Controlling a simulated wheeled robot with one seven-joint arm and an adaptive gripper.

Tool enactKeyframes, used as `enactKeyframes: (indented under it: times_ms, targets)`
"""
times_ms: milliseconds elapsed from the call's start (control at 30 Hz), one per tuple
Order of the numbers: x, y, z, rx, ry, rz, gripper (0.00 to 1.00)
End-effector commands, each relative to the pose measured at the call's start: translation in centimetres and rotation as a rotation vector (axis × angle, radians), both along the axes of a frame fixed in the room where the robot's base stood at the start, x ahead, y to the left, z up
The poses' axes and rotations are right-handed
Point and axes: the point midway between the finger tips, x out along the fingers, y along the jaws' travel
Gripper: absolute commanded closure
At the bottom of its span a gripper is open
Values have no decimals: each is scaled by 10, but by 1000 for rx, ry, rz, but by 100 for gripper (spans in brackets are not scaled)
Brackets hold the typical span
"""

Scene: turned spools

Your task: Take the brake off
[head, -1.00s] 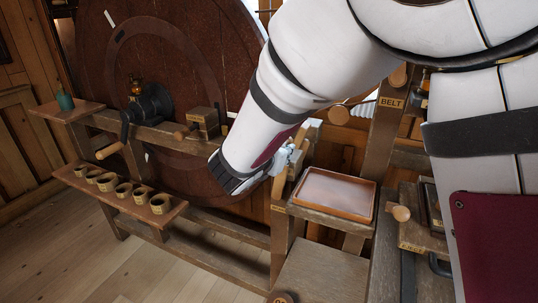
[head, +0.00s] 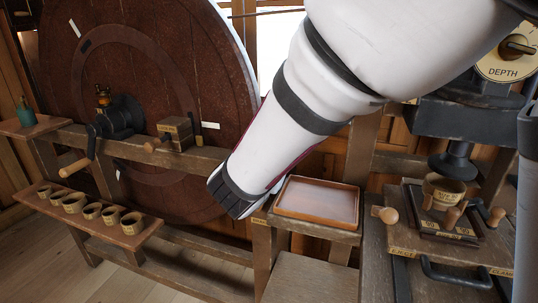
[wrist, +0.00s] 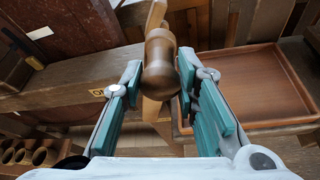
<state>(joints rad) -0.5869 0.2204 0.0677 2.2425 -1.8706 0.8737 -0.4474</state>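A turned wooden handle (wrist: 160,65) on a wooden lever stands upright between the fingers of my gripper (wrist: 160,72) in the wrist view; it appears to be the brake lever. The fingers are open, one teal pad on each side of the handle, with a narrow gap visible at both sides. The large dark red wheel (head: 70,80) stands behind the beam.
A shallow wooden tray (head: 318,222) is just right of the handle. A crank (head: 75,167) and a wooden block (head: 175,133) are on the beam at left. Several small cups (head: 90,211) stand on a low shelf. A press with a DEPTH dial (head: 505,52) is at right.

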Motion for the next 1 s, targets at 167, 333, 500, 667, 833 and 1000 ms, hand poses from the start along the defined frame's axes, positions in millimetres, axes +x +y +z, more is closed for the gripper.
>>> enactKeyframes:
  times_ms: [167,333,500,667,833,1000]
  targets:
    - [-1,-5,-5,-4,12,-11,51]
    - [-1,-4,-4,-2,8,-7,51]
    - [-7,-1,0,-1,5,-6,51]
    - [-30,5,10,0,5,-3,51]
    - [-62,13,23,0,5,-5,51]
    - [-89,20,33,-2,6,-5,51]
